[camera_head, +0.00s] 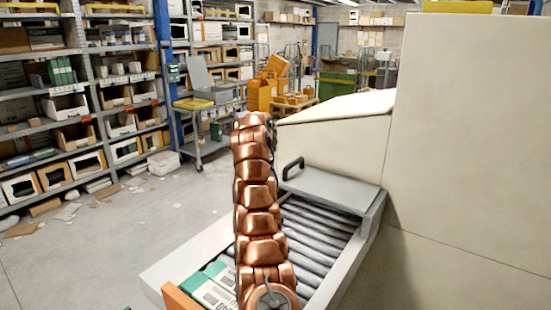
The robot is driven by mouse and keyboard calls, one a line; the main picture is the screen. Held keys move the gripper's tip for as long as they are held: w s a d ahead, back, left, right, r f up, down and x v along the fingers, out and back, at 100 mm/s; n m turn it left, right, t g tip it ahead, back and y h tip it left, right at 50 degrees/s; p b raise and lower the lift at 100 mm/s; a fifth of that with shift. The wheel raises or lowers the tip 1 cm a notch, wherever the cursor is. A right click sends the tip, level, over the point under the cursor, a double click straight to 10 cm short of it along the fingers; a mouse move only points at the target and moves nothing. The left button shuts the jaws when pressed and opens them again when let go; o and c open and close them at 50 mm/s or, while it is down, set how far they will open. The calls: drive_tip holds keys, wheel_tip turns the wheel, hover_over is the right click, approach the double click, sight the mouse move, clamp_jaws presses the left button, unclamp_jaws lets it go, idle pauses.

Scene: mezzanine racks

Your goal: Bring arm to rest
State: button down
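My copper-coloured arm (258,208) rises through the middle of the camera_head view as a stack of rounded segments. It stands nearly upright, leaning slightly, in front of a roller conveyor (318,222). Its lowest visible joint is at the bottom edge of the picture. No gripper fingers show, so I cannot tell what my gripper holds or where it is.
Green-and-white boxes (207,287) lie at the conveyor's near end, beside an orange end piece (181,298). A large pale machine housing (465,140) fills the right. Shelving (88,84) lines the left. Grey floor (140,232) is open at left, with scattered paper scraps near the shelves.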

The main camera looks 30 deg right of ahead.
drive_tip(key=shift+s+a+r, duration=0.15)
drive_tip(key=shift+a+r, duration=0.1)
drive_tip(key=shift+r, duration=0.1)
drive_tip(key=s+a+n+g+y, duration=0.1)
drive_tip(key=s+a+n+y, duration=0.15)
drive_tip(key=a, duration=0.45)
drive_tip(key=s+a+n+y, duration=0.2)
drive_tip(key=s+a+n, duration=0.1)
drive_tip(key=a, duration=0.4)
drive_tip(key=s+a+n+g+y, duration=0.2)
drive_tip(key=s+a+n, duration=0.2)
drive_tip(key=s+a, duration=0.9)
drive_tip(key=s+a+f+n+g, duration=0.2)
drive_tip(key=s+f, duration=0.2)
drive_tip(key=s, duration=1.1)
drive_tip(key=s+a+f+n+g, duration=0.1)
drive_tip(key=s+a+f+g, duration=0.1)
drive_tip(key=s, duration=1.3)
drive_tip(key=s+a+f+n+g, duration=0.1)
drive_tip(key=s+f, duration=0.4)
drive_tip(key=s, duration=0.9)
drive_tip(key=shift+s+a+f+n+g+y, duration=0.3)
drive_tip(key=shift+s+a+n+g+y, duration=0.1)
drive_tip(key=shift+a+n, duration=0.55)
drive_tip(key=shift+a, duration=0.1)
